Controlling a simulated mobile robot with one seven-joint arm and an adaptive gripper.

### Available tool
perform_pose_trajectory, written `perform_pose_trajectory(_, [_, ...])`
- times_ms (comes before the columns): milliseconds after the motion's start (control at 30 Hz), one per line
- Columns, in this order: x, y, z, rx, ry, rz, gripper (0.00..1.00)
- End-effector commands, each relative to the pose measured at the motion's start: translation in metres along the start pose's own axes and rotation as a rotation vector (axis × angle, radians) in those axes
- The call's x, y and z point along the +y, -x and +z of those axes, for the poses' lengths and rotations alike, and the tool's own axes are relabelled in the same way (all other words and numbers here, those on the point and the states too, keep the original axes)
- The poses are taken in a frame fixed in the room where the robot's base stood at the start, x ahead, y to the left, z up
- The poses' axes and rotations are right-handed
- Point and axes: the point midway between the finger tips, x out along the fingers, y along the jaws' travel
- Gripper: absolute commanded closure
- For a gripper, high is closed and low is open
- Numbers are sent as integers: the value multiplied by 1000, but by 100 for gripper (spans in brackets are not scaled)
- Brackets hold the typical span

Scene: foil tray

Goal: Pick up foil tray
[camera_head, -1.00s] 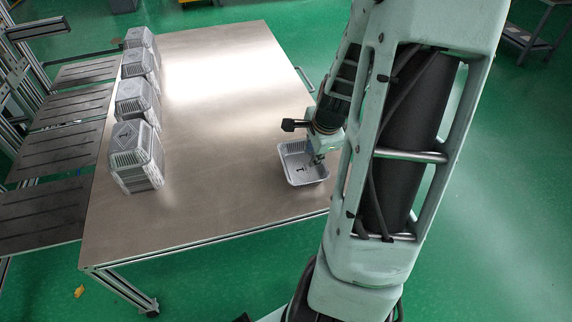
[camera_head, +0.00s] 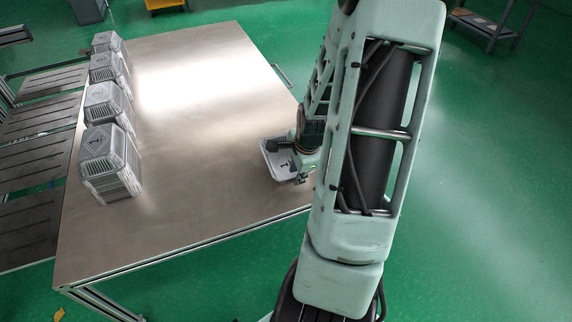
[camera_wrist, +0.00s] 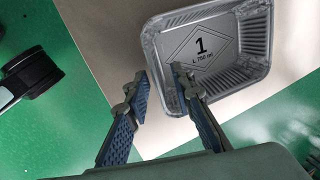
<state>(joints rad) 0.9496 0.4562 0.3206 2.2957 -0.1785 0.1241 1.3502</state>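The foil tray (camera_head: 268,164) is an empty, silver, ribbed tray near the table's right edge in the head view, partly covered by my wrist. In the wrist view the foil tray (camera_wrist: 235,62) shows its inside, with a black "1" in a diamond on its floor. My gripper (camera_wrist: 160,76) is open, its two fingers apart. The right finger overlaps the tray's near wall and the left finger is outside the tray, so the rim passes between them. Whether either finger touches the foil cannot be told. In the head view my fingers are mostly hidden.
The metal table (camera_head: 185,165) is mostly clear. Several stacks of foil trays (camera_head: 110,165) line its left edge. Dark slatted racks (camera_head: 40,160) adjoin that side. Green floor lies beyond the table's right edge, close to the tray.

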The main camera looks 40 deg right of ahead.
Motion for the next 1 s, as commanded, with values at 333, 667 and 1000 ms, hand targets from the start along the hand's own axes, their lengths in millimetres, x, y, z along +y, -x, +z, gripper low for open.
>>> perform_pose_trajectory(333, [0,-24,0,0,0,0,78])
perform_pose_trajectory(667, [1,-25,0,0,0,0,78])
perform_pose_trajectory(1000, [2,-29,0,-1,1,0,78])
